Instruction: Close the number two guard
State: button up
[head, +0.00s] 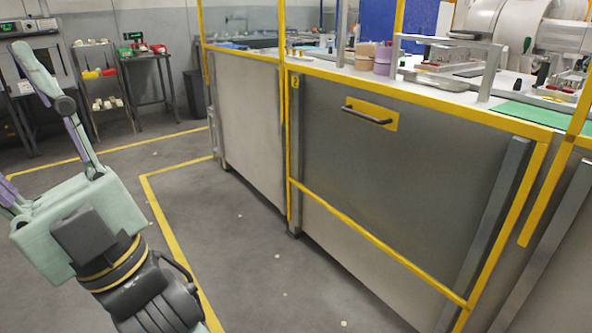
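The number two guard (400,180) is a flat grey panel on the front of the bench, below the worktop edge. A yellow plate with a dark bar handle (367,115) sits near its top. A small yellow tag marked 2 (295,82) is at its upper left corner. The space above the worktop behind it is uncovered. My gripper (40,130) is at the left, well away from the guard and handle. One finger points up and the other runs out at the left edge, spread apart; nothing shows between them.
A yellow frame (540,200) with upright posts surrounds the guard; a similar grey panel (245,125) stands to its left. Cups and machine parts stand on the worktop. Yellow lines (165,220) mark the clear grey floor. Shelves and a small table (150,58) stand at the back left.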

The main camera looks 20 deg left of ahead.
aim_at(388, 120)
jog(key=u, duration=0.25)
jog(key=i+j+z, duration=0.1)
jog(key=i, duration=0.85)
